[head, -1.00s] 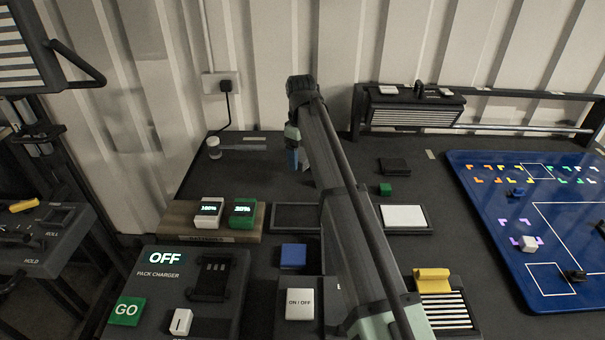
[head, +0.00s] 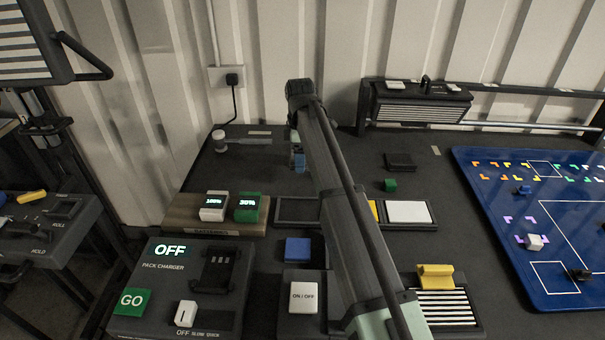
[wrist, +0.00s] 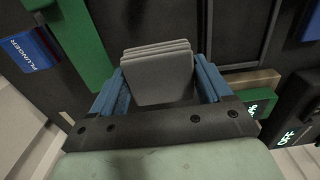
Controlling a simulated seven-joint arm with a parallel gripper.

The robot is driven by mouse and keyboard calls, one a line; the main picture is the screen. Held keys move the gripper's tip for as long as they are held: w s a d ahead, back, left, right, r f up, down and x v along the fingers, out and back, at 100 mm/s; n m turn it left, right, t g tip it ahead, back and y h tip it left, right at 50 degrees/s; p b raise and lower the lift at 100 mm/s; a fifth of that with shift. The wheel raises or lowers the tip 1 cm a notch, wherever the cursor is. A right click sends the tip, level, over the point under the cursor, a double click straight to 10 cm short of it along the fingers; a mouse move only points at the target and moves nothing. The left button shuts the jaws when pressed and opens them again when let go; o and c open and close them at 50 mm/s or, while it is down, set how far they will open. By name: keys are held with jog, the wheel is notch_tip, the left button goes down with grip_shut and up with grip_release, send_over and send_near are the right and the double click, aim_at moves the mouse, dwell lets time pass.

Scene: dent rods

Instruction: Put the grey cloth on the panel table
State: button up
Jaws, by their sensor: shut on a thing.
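The grey cloth (wrist: 158,78) is a folded, layered pad between the two blue fingers of my gripper (wrist: 163,76) in the wrist view. My gripper is shut on it. In the head view my gripper (head: 299,160) shows only as a bit of blue beside my arm, over the back of the dark table (head: 345,160). My arm hides most of the gripper and the cloth there. I cannot tell for sure which surface is the panel table.
A pack charger (head: 150,285) reading OFF and a wooden holder (head: 185,222) with two battery packs are at left. A blue board (head: 500,235) lies at right. A small green cube (head: 390,185) and a black block (head: 400,161) lie behind the trays.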

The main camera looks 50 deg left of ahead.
aim_at(300, 184)
jog(key=shift+f, duration=3.9)
jog(key=shift+f, duration=0.2)
jog(key=o, duration=0.9)
jog(key=shift+o, duration=0.2)
jog(key=shift+r, duration=0.1)
notch_tip(300, 184, up, 12)
jog(key=shift+r, duration=0.1)
